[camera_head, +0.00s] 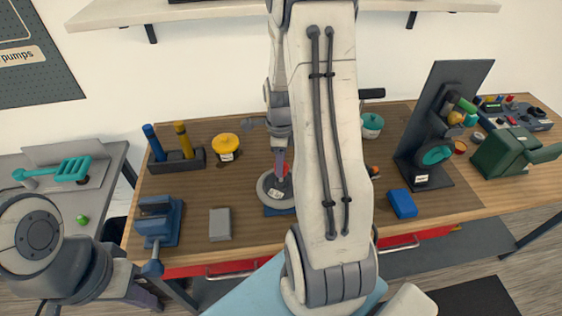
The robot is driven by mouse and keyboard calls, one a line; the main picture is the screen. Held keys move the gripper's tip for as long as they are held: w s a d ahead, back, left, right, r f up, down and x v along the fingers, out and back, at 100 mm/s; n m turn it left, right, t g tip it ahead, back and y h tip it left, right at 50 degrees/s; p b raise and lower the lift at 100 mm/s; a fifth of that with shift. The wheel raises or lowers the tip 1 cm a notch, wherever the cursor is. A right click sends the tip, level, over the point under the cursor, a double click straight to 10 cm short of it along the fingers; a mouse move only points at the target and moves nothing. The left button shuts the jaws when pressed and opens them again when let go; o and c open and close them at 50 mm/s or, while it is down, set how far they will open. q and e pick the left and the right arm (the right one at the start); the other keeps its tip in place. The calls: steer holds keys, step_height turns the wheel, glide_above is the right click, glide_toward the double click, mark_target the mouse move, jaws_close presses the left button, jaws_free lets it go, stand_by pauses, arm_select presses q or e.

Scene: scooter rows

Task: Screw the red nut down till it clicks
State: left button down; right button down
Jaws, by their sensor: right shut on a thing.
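My right arm reaches up through the middle of the view and bends down to the bench. My right gripper (281,160) points down over a round grey fixture (266,190) on a blue base. It is shut on a small reddish part at the fixture's top, which appears to be the red nut (285,170). The nut is mostly hidden by the fingers and my arm, so its thread and seating cannot be made out. My left arm is folded at the lower left. Its gripper (152,292) is low in front of the bench, too small and dark to read.
Left on the bench are a blue vise (157,222), a grey block (220,224), a yellow-topped pot (226,146) and a dark holder (177,161). Right are a blue block (402,203), a black stand (425,140) and a green machine (505,152). A side table (110,165) stands left.

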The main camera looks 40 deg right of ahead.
steer(key=shift+f, duration=0.3)
stand_by(0.4)
stand_by(0.5)
steer(key=shift+f+b, duration=0.95)
steer(key=shift+f, duration=0.3)
steer(key=shift+c, duration=1.2)
jaws_free()
steer(key=shift+r, duration=0.1)
step_height(320, 180, up, 10)
steer(key=b, duration=0.1)
steer(key=shift+r, duration=0.15)
